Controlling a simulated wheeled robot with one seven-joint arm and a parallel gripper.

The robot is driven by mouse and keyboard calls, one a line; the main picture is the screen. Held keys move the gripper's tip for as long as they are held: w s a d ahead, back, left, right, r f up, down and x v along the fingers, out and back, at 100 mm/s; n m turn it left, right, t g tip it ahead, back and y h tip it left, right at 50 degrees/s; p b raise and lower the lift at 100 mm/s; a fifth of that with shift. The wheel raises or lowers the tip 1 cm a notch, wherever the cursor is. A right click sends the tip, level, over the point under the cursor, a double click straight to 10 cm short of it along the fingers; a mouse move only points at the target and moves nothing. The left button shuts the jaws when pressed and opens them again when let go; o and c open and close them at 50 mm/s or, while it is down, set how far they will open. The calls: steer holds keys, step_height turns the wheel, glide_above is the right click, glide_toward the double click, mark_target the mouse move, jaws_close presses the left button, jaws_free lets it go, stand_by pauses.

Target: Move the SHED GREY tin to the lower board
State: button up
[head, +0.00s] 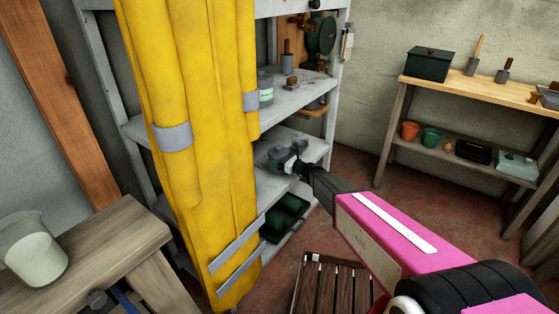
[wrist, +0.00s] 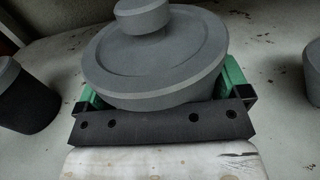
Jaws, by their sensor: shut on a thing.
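My gripper (head: 291,164) reaches into the grey shelf unit and is shut on a grey tin. In the wrist view the tin (wrist: 155,62) has a round lid with a knob, and the green fingers (wrist: 162,90) grip it from both sides. I cannot read a label on the held tin. It is at the middle board (head: 272,187), below the board that bears a labelled jar (head: 265,90). Whether its base touches the board is hidden. The tin looks upright.
Dark grey vessels stand left (wrist: 22,95) and right (wrist: 312,70) of the held tin. A yellow coat (head: 190,120) hangs over the shelf's left side. A dark green crate (head: 286,217) sits on the board below. A workbench (head: 480,90) stands at the right.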

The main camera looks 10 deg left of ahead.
steer(key=shift+f, duration=0.1)
steer(key=o, duration=0.8)
